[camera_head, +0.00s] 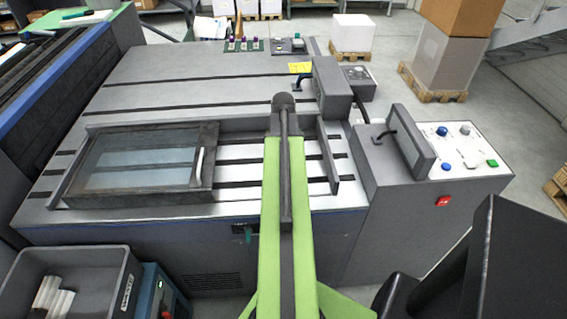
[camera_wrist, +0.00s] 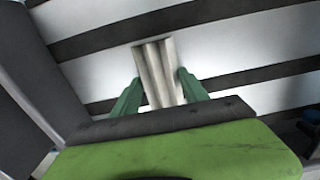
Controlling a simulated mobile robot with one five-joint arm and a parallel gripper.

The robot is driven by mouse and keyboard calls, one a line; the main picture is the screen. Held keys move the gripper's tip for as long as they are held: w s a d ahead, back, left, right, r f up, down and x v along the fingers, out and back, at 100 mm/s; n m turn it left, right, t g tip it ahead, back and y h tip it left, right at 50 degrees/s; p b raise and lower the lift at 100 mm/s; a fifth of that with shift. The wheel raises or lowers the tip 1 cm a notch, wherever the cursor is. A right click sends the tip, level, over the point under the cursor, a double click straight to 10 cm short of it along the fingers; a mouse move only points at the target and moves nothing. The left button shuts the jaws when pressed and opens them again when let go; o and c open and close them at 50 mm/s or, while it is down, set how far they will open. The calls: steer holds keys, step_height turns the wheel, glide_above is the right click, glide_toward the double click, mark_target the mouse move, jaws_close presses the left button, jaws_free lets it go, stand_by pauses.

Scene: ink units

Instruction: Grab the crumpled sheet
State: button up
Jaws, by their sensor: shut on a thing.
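The crumpled sheet (camera_wrist: 155,70) shows in the wrist view as a pale, ridged, upright piece between two green fingers. My gripper (camera_wrist: 159,82) is shut on it, one finger at each side. Its lower end is hidden by the dark edge of my gripper. In the head view my green arm reaches over the machine bed (camera_head: 235,172), and neither the sheet nor the fingers can be made out there.
A framed glass panel (camera_head: 135,160) with a white handle lies left of my arm. A grey upright box (camera_head: 332,90) stands at the far right of the bed. A button console (camera_head: 455,148) with a screen is at right. A grey bin (camera_head: 100,262) with white rolls stands front left.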

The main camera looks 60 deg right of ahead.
steer(key=shift+r+p, duration=0.55)
step_height(320, 180, up, 4)
steer(key=p, duration=0.4)
steer(key=s+d+r+p, duration=0.4)
steer(key=s+r+p, duration=0.2)
steer(key=s, duration=0.4)
steer(key=shift+s+d, duration=0.35)
